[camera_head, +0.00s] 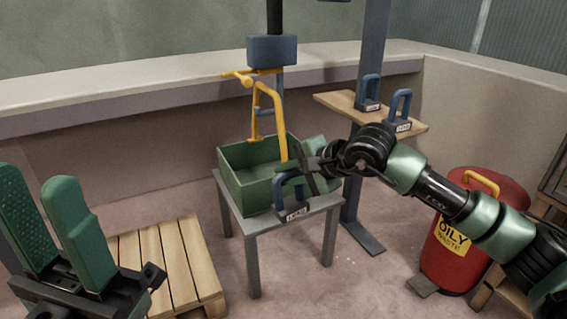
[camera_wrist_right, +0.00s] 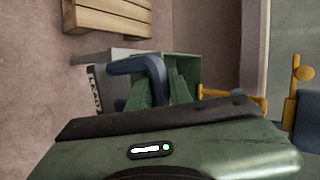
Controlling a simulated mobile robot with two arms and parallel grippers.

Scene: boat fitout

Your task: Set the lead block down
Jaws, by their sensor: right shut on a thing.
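The lead block (camera_head: 294,214) has a blue loop handle and a white "LEAD" label. It is at the front edge of the grey table (camera_head: 250,226), in front of the green bin; I cannot tell whether its underside touches the top. My right gripper (camera_head: 303,176) is shut on its handle, reaching in from the right. In the right wrist view the blue handle (camera_wrist_right: 150,70) and label (camera_wrist_right: 95,90) show beyond the gripper body, which hides part of the block. My left gripper (camera_head: 40,195) is open and empty at the lower left, its green fingers apart.
The open green bin (camera_head: 243,190) fills much of the tabletop. A yellow frame (camera_head: 270,110) stands at it under a blue box (camera_head: 285,50). Two blue-handled blocks sit on a wooden shelf (camera_head: 350,106). A red oily-waste can (camera_head: 470,235) stands right, a pallet (camera_head: 165,255) left.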

